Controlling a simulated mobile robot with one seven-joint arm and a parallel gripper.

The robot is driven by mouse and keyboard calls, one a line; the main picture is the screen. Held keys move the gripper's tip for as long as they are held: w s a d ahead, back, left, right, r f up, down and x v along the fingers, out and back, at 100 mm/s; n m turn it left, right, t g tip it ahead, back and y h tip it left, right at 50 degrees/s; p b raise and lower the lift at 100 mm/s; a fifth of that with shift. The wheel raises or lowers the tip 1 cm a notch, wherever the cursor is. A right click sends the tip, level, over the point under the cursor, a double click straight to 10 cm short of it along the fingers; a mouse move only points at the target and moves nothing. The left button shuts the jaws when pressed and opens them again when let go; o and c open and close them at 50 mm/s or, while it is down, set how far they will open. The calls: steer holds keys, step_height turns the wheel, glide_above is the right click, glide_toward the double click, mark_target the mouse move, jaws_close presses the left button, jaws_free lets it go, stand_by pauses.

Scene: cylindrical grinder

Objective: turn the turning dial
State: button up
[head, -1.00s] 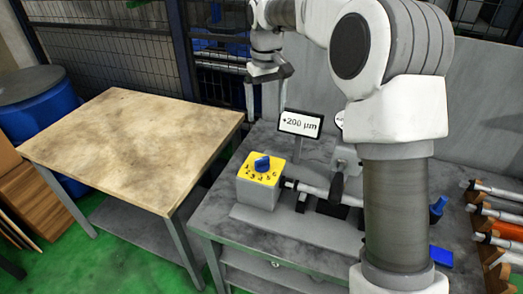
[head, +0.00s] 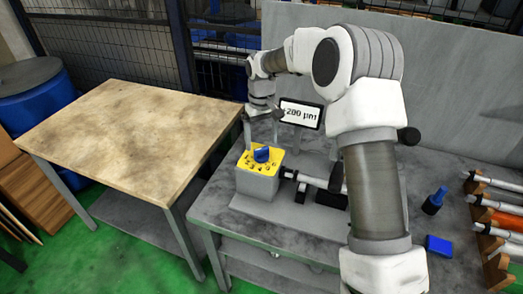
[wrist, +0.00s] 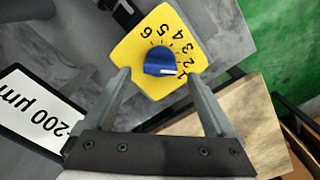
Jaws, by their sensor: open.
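The turning dial (head: 262,154) is a blue knob on a yellow numbered plate (head: 246,159) atop a grey box on the grey machine table. In the wrist view the dial (wrist: 160,61) shows a white mark on its edge, near the 1. The numbers 1 to 6 run around it. My gripper (head: 262,138) is above the dial and pointing down. In the wrist view my gripper (wrist: 163,77) is open and empty, with one finger on each side of the dial's picture. I cannot tell how high the fingertips are above the plate.
A wooden-topped table (head: 120,135) is at the left. A blue-handled tool (head: 436,200) and a rack of rods (head: 490,215) are at the right.

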mark_target(262, 148)
steer(key=shift+f, duration=2.25)
steer(key=shift+c, duration=0.2)
steer(key=c, duration=1.3)
steer(key=shift+r+n+p, duration=0.1)
steer(key=shift+n+p, duration=0.35)
steer(key=shift+n, duration=2.35)
steer(key=o, duration=1.3)
